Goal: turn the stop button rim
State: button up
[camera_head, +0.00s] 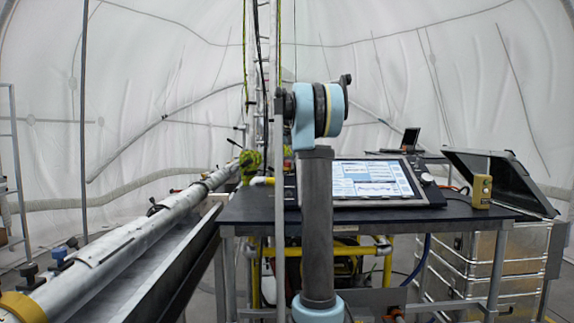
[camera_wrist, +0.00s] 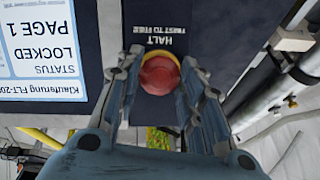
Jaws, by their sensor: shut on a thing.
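The stop button (camera_wrist: 160,74) is a round red button, seen in the wrist view in front of a dark label with upside-down white text reading "HALT". The exact contact at the fingertips is hard to see. In the head view my own arm stands in the middle, and neither the button nor my fingers can be made out.
A dark table (camera_head: 262,212) carries a tilted screen panel (camera_head: 375,180) and a yellow box (camera_head: 482,191). Metal cases with an open lid (camera_head: 500,180) stand at the right. A long pipe (camera_head: 125,243) runs along the left.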

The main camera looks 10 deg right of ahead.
jog(key=shift+m, duration=1.2)
jog(key=shift+m+y, duration=0.3)
jog(key=o, duration=1.1)
jog(key=v, duration=1.2)
jog(key=shift+s+f, duration=0.1)
